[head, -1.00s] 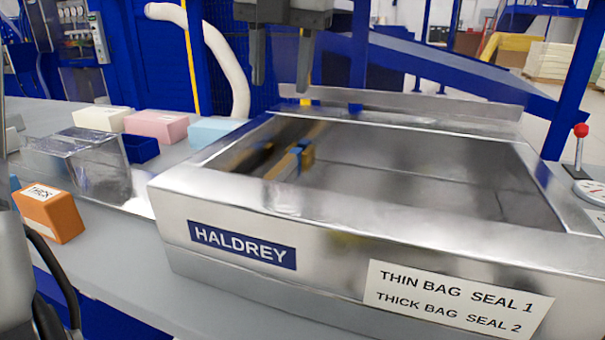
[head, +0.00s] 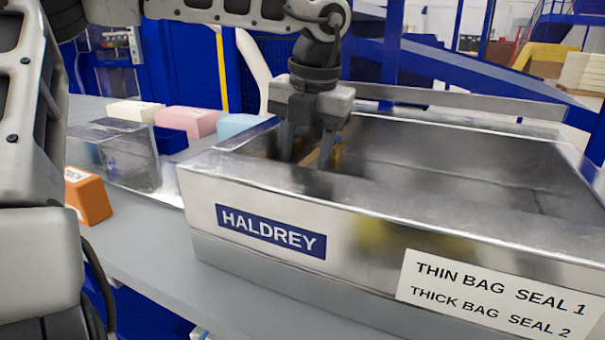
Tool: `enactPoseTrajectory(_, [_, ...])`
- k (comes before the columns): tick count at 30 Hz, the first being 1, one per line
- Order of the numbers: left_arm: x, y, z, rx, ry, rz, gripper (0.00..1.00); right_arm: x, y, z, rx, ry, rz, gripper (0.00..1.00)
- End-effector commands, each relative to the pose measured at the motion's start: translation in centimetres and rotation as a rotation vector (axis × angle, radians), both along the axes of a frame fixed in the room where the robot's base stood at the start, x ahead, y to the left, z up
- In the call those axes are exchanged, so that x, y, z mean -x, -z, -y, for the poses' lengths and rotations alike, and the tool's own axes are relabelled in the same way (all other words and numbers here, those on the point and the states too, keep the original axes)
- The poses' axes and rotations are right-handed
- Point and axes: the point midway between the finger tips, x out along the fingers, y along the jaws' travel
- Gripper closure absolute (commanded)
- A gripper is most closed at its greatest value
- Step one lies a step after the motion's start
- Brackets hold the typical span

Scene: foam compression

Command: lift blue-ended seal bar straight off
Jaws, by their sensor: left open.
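The open-topped steel chamber marked HALDREY (head: 360,200) stands on the bench. My left gripper (head: 306,156) points down into its left part, with its two fingers apart and their tips below the front rim. A tan strip of the seal bar (head: 311,158) shows between and just beside the fingers. Its blue end is hidden behind the gripper and rim. I cannot tell whether the fingers touch the bar. My right gripper is not in view.
Left of the chamber are a clear box (head: 120,152), an orange block (head: 87,197), a cream block (head: 135,111), a pink block (head: 187,121) and a light blue block (head: 238,125). The chamber's rim surrounds the gripper. The chamber's middle and right look empty.

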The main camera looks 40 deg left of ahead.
Motion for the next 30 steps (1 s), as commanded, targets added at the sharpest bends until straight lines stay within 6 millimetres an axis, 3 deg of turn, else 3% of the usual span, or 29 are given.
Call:
enactPoseTrajectory(4, [0.0,1.4,-0.3,0.0,0.0,0.0,0.54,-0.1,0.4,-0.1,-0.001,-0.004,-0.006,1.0])
enactPoseTrajectory(11, [0.0,1.5,-0.3,0.0,0.0,0.001,0.54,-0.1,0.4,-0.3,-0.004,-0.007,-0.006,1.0])
enactPoseTrajectory(16, [-0.1,1.5,-0.3,0.0,-0.001,0.001,0.98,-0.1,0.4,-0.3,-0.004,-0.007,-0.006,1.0])
enactPoseTrajectory(17, [-0.1,1.5,-0.3,0.0,-0.001,0.001,1.0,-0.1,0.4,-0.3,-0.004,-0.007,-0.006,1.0])
enactPoseTrajectory(26, [-0.1,1.4,-0.3,-0.001,-0.003,0.002,1.0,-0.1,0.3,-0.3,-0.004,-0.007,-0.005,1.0])
enactPoseTrajectory(30, [-0.2,0.1,-0.3,-0.002,-0.005,0.007,1.0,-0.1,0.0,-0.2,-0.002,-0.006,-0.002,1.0])
